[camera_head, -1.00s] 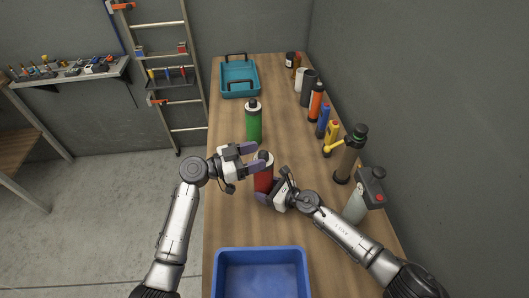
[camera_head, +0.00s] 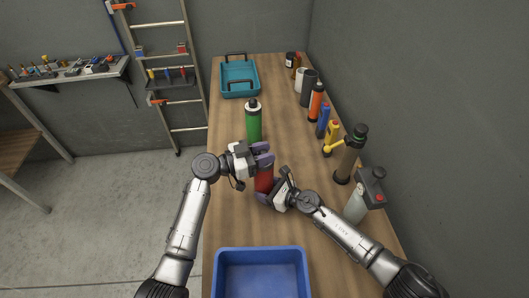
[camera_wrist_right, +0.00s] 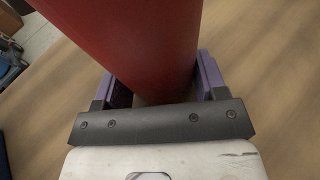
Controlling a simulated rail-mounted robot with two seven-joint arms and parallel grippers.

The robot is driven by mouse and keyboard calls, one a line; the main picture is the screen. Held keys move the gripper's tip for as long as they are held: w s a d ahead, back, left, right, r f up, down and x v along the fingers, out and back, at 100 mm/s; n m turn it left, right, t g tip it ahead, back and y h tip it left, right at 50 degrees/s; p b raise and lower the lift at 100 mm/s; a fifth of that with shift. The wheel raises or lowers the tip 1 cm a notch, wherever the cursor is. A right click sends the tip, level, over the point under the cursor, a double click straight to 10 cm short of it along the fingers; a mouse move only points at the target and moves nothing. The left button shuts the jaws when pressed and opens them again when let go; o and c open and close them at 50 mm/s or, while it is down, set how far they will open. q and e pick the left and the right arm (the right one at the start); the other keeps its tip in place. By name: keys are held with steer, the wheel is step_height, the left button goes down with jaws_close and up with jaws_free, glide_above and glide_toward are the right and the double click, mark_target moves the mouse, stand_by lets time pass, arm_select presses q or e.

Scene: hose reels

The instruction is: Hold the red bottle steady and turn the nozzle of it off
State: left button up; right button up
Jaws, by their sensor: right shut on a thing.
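The red bottle (camera_head: 264,181) stands upright on the wooden bench; its red body also fills the top middle of the right wrist view (camera_wrist_right: 135,35). My right gripper (camera_head: 274,188) is shut on the lower part of its body, with a purple finger on each side in the right wrist view. My left gripper (camera_head: 262,154) is at the top of the red bottle, its purple fingers reaching over the nozzle area. The nozzle is hidden by these fingers, and I cannot tell whether they touch it or how far they are closed.
A green bottle (camera_head: 254,124) stands just behind my left gripper. A blue bin (camera_head: 262,252) is at the near end and a teal tray (camera_head: 239,92) at the far end. Several bottles, including a grey spray bottle (camera_head: 357,207), line the wall side. The bench's middle is partly clear.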

arm_select(q)
steer(key=c, duration=0.4)
steer(key=shift+o, duration=0.2)
steer(key=m+g, duration=0.1)
steer(key=g, duration=0.1)
steer(key=shift+w+m+g+h, duration=0.1)
steer(key=shift+m+g+h, duration=0.2)
steer(key=shift+m+g, duration=1.4)
steer(key=shift+g, duration=0.7)
steer(key=o, duration=0.9)
steer(key=shift+o, duration=0.2)
steer(key=a, duration=1.2)
steer(key=shift+w, duration=0.35)
